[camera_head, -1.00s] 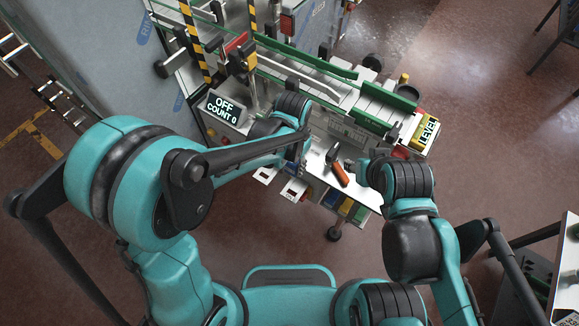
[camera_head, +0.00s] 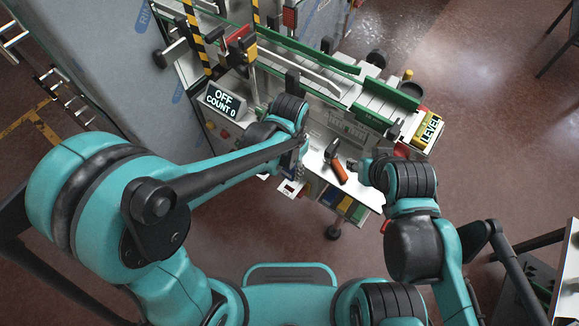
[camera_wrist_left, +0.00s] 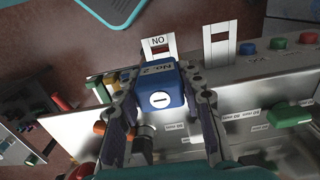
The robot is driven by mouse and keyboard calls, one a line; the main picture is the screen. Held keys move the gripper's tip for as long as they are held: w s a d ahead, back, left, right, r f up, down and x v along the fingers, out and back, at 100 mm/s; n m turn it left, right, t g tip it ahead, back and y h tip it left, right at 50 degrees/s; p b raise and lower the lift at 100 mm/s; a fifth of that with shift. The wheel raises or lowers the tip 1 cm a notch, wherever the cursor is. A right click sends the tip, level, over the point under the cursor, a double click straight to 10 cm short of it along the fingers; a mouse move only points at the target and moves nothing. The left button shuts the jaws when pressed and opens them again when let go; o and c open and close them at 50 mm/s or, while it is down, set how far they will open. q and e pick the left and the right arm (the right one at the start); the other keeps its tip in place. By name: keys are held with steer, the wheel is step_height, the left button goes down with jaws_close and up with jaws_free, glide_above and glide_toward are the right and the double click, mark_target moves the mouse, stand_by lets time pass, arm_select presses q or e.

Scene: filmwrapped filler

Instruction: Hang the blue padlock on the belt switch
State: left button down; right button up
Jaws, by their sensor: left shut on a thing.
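The blue padlock (camera_wrist_left: 170,84), marked "No. 2" with a white round face, sits between the fingers of my left gripper (camera_wrist_left: 160,78) in the left wrist view. The gripper is shut on it. Just beyond it stands a white slotted plate (camera_wrist_left: 158,43) marked "NO", with a second slotted plate (camera_wrist_left: 219,44) to its right. I cannot tell which part is the belt switch. In the head view my left gripper (camera_head: 301,158) is at the front edge of the bench, its padlock not clearly visible. My right gripper (camera_head: 358,170) is near the bench's right side; its jaws are unclear.
A tool with an orange handle (camera_head: 339,171) lies on the bench between the grippers. A sign reading "OFF COUNT 0" (camera_head: 222,100) and a green-edged conveyor (camera_head: 330,90) stand behind. A yellow "LEVEL" box (camera_head: 428,130) is at right. Coloured buttons (camera_wrist_left: 278,43) line the panel.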

arm_select(q)
step_height(320, 180, down, 9)
steer(key=b, duration=0.7)
arm_select(e)
step_height(320, 180, down, 8)
arm_select(q)
steer(key=shift+f+b, duration=0.25)
steer(key=shift+b, duration=0.3)
arm_select(e)
steer(key=shift+f, duration=0.15)
stand_by(0.6)
arm_select(q)
steer(key=c, duration=0.9)
jaws_free()
step_height(320, 180, up, 12)
arm_select(e)
steer(key=shift+a, duration=0.1)
arm_select(q)
steer(key=s+a+n+t, duration=0.2)
steer(key=a+n+t, duration=0.1)
steer(key=a, duration=0.6)
steer(key=s+a+n+t, duration=0.3)
steer(key=a+n+t, duration=0.1)
steer(key=a, duration=0.4)
steer(key=shift+a+r, duration=0.4)
steer(key=shift+r, duration=0.05)
